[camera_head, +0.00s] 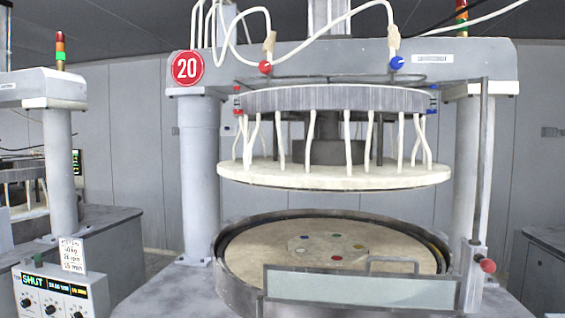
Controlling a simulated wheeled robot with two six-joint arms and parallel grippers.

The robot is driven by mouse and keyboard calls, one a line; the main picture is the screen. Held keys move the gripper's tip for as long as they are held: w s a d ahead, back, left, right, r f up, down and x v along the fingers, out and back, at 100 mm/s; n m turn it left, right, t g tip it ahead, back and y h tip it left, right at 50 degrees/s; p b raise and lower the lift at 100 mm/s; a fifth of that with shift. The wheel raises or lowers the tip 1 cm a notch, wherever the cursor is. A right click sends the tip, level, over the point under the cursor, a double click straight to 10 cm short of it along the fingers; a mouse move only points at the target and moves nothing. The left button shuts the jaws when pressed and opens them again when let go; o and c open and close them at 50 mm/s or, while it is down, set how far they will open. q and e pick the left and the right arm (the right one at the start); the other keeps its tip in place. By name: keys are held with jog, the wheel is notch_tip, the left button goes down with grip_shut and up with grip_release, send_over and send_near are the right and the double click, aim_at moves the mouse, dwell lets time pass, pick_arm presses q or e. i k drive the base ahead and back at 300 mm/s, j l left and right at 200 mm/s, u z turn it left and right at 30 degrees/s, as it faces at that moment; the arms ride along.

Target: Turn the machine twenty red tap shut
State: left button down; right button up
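Machine twenty carries a round red sign with the number 20 (187,68) on the left of its grey overhead beam (330,58). A small red tap (265,67) sits on the front of the beam, with a beige fitting and a white hose rising above it. I cannot tell from its round handle whether it is open or shut. A similar blue tap (397,63) sits on the beam to the right. Neither of my grippers is in view.
Below the beam hangs a pale upper platen (335,175) with white tubes. A round lower platen (330,245) lies beneath, behind a clear guard (360,287). A red knob (487,265) is at right. A control box (55,292) at lower left shows "SHUT".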

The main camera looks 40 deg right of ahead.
aim_at(264, 66)
jog(key=z, duration=1.65)
